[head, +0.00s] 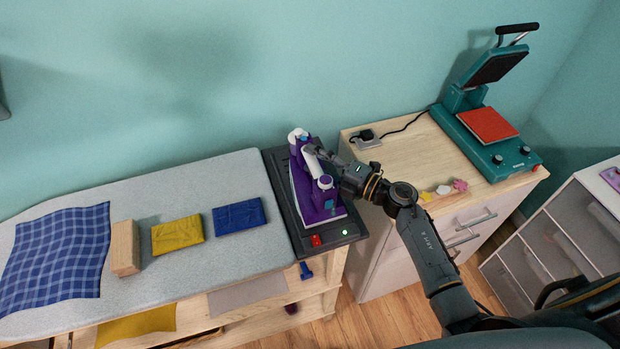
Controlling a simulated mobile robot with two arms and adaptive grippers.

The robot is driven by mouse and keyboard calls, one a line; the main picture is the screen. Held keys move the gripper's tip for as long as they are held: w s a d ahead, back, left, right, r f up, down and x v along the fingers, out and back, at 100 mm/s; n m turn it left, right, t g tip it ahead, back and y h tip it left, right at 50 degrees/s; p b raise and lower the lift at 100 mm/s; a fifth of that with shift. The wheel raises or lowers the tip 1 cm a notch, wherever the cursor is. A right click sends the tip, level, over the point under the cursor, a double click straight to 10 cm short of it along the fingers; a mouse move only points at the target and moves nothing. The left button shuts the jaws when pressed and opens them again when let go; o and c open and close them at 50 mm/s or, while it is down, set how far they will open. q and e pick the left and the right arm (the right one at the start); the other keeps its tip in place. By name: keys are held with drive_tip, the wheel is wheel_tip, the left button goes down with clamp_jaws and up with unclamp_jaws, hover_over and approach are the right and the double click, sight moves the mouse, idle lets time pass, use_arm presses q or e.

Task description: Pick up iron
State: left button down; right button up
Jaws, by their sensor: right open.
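The purple and white iron (311,199) stands on a dark base (283,203) at the right end of the ironing board. Its white handle runs along the top. My right gripper (318,153) comes in from the right, with its open fingers at the far part of the iron's handle. Whether the fingers touch the handle is hard to tell. My left gripper is out of the picture.
The grey ironing board (185,275) holds a plaid cloth (57,258), a wooden block (124,248), a yellow cloth (177,234) and a blue cloth (239,216). A wooden cabinet (405,155) at right carries a teal heat press (485,130). A gap separates board and cabinet.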

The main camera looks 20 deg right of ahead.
drive_tip(key=shift+c, duration=0.6)
clamp_jaws()
